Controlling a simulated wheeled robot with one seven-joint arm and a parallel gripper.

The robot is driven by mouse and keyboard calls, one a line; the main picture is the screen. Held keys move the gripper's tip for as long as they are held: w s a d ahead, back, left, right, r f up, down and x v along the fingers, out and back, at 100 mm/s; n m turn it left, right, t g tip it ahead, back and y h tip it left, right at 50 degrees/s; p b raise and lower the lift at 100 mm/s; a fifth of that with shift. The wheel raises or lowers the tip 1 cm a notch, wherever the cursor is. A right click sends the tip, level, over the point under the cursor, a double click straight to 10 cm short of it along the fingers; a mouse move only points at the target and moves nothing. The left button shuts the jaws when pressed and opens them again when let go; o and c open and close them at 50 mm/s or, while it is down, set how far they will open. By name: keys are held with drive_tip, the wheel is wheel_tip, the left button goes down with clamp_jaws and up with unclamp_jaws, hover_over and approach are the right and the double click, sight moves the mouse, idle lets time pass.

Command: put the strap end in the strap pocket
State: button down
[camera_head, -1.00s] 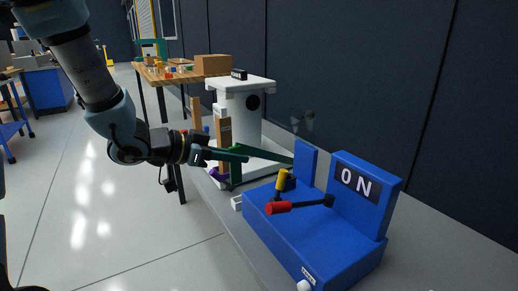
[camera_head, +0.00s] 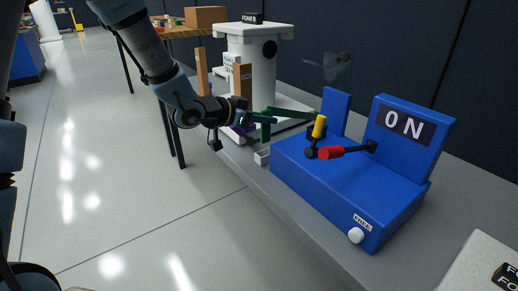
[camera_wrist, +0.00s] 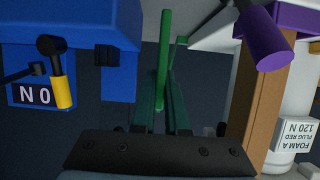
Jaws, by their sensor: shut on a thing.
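A green strap (camera_head: 290,113) runs from my gripper toward the blue unit. My gripper (camera_head: 268,120) is shut on the green strap, beside the wooden posts and left of the blue unit. In the wrist view the strap (camera_wrist: 165,50) stands up between my gripper's two dark green fingers (camera_wrist: 160,100). Which part of the strap is its end is hard to tell. I cannot clearly make out the strap pocket. The blue unit carries a small upright blue block (camera_head: 335,110), and a small white block (camera_head: 262,157) sits near its left corner.
The blue unit (camera_head: 345,185) has an ON sign (camera_head: 403,123), a red-tipped lever (camera_head: 332,152), a yellow-tipped lever (camera_head: 319,127) and a white knob (camera_head: 356,235). A white tank (camera_head: 258,70) and wooden post (camera_head: 242,90) stand behind my gripper. A purple rod (camera_wrist: 262,35) hangs near the wrist camera.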

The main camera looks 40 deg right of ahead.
sight(265, 142)
drive_tip(key=shift+f+b, duration=0.55)
drive_tip(key=shift+f, duration=2.5)
drive_tip(key=shift+f, duration=0.1)
drive_tip(key=shift+f, duration=0.15)
drive_tip(key=c, duration=0.9)
unclamp_jaws()
drive_tip(key=shift+r, duration=0.35)
drive_tip(key=p+v, duration=0.1)
drive_tip(key=v, duration=1.1)
drive_tip(key=shift+a+f, duration=0.1)
drive_tip(key=shift+f, duration=0.05)
drive_tip(key=shift+w, duration=0.1)
